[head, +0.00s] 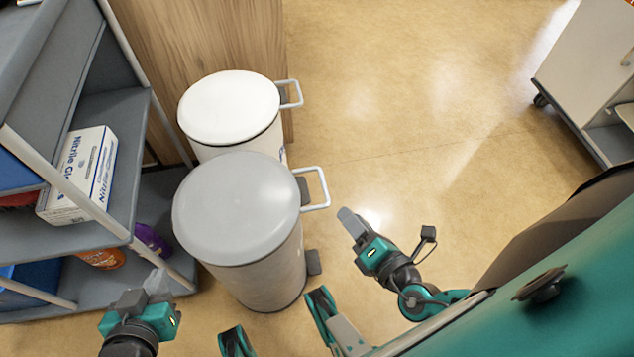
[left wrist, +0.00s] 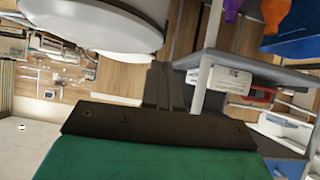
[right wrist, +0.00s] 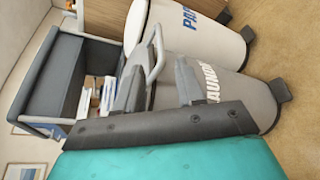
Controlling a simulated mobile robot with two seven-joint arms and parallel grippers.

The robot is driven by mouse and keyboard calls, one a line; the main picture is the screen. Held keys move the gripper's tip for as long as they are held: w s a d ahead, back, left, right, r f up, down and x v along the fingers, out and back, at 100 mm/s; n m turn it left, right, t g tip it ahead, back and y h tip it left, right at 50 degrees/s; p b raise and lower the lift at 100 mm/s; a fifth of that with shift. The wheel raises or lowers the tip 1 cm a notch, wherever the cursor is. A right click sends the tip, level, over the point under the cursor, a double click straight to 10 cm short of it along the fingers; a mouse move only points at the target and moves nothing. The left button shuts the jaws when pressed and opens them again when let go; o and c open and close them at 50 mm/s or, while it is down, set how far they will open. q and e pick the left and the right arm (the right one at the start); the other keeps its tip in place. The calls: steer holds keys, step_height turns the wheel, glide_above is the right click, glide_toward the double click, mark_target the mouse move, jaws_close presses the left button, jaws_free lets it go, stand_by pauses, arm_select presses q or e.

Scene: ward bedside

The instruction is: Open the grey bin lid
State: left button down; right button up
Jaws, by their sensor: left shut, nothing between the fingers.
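The grey bin (head: 262,272) stands upright with its round grey lid (head: 235,207) down. A pale loop handle (head: 325,190) sticks out from the lid's right side. The right wrist view shows the bin's side lettering (right wrist: 210,85), partly hidden by a finger, and the handle (right wrist: 157,55) ahead of the fingers. My right gripper (head: 349,222) is to the right of the bin, close to the handle but apart from it in the head view; its fingers (right wrist: 158,90) are spread and empty. My left gripper (head: 157,283) is shut and empty, left of the bin near the shelf.
A white bin (head: 228,105) stands right behind the grey one, against a wooden panel (head: 200,40). A grey shelf unit (head: 110,110) with a glove box (head: 80,175) is close on the left. A pale cabinet (head: 585,70) on wheels is far right. Open floor lies between.

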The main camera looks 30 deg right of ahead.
mark_target(324, 184)
steer(key=b+x, duration=0.1)
steer(key=x, duration=1.1)
steer(key=shift+w, duration=0.15)
jaws_close()
